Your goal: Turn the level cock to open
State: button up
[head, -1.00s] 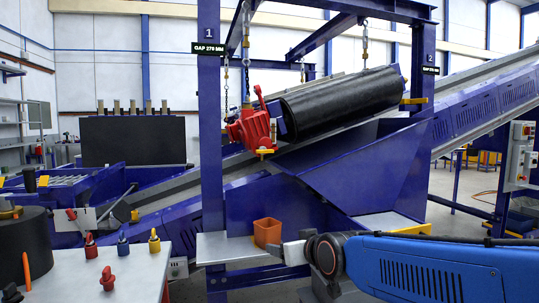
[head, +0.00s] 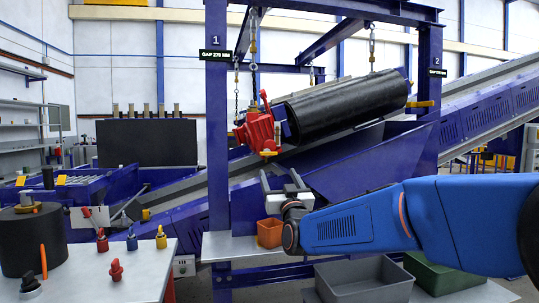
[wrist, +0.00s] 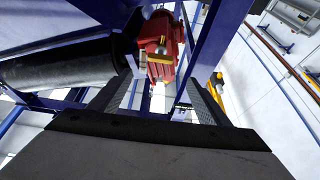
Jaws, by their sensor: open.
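A red gear unit (head: 256,131) hangs at the lower left end of the black roller. A small yellow and pale fitting (head: 268,153), perhaps the level cock, sits at its underside; its handle position is too small to tell. In the wrist view the red unit (wrist: 162,62) is ahead between the fingers, with a small yellowish part (wrist: 161,46) on it. My gripper (head: 280,177) points upward just below the fitting. It is open and empty, and apart from the unit. It also shows in the wrist view (wrist: 163,92).
A blue frame post (head: 217,120) stands close left of my gripper. An orange bin (head: 269,233) is on the shelf below. The black roller (head: 350,105) and blue chute (head: 365,165) are at right. A table (head: 135,262) with several coloured knobs is at left.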

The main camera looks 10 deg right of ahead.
aim_at(269, 154)
jog(key=x, duration=1.5)
jog(key=shift+w, duration=0.35)
